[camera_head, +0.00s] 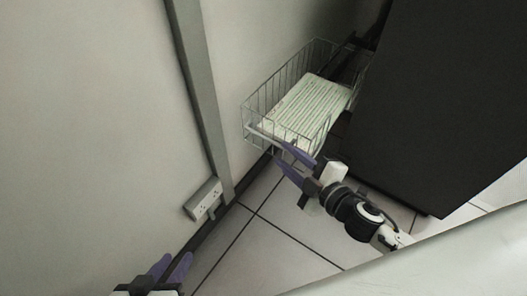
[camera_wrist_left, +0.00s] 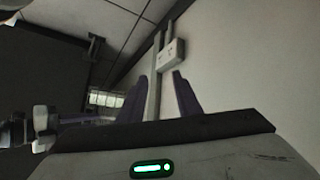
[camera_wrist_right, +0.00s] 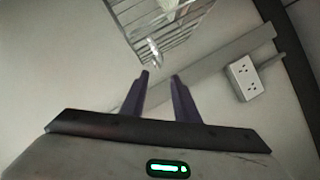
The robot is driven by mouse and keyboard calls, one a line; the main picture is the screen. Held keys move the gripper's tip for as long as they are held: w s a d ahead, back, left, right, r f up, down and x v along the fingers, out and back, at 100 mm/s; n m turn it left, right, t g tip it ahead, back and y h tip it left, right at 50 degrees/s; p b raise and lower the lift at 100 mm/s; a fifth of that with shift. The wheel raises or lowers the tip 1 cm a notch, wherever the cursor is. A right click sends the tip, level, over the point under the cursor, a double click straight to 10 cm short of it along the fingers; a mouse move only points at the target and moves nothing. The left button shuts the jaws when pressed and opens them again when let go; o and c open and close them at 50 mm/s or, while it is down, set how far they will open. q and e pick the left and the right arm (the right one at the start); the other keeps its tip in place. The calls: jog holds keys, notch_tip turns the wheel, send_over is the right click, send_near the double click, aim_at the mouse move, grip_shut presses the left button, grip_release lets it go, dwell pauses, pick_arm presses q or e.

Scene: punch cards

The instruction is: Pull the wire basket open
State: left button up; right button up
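The wire basket (camera_head: 249,118) sticks out from beside the dark cabinet, along the wall, with a stack of pale cards (camera_head: 310,104) in it. A light bar-like handle (camera_head: 268,134) runs along its near end. My right gripper (camera_head: 283,155) is at that near end, its purple fingers apart. In the right wrist view, the handle (camera_wrist_right: 153,48) shows end-on just beyond the gap between the open fingertips (camera_wrist_right: 160,76), with nothing visibly held. My left gripper (camera_head: 172,262) is low at the left, open and empty, away from the basket; its fingers also show in the left wrist view (camera_wrist_left: 159,80).
The dark cabinet (camera_head: 440,100) stands right of the basket. A vertical conduit (camera_head: 200,90) runs down the wall to an outlet box (camera_head: 203,198), left of the basket. The tiled floor (camera_head: 270,225) below is clear. A pale surface (camera_head: 450,265) fills the lower right.

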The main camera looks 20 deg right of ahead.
aim_at(263, 136)
jog(key=shift+n, duration=0.4)
jog(key=b+x, duration=0.1)
jog(key=x, duration=1)
jog(key=shift+r+b, duration=0.2)
jog(key=shift+b, duration=0.2)
grip_shut()
jog(key=shift+a, duration=0.1)
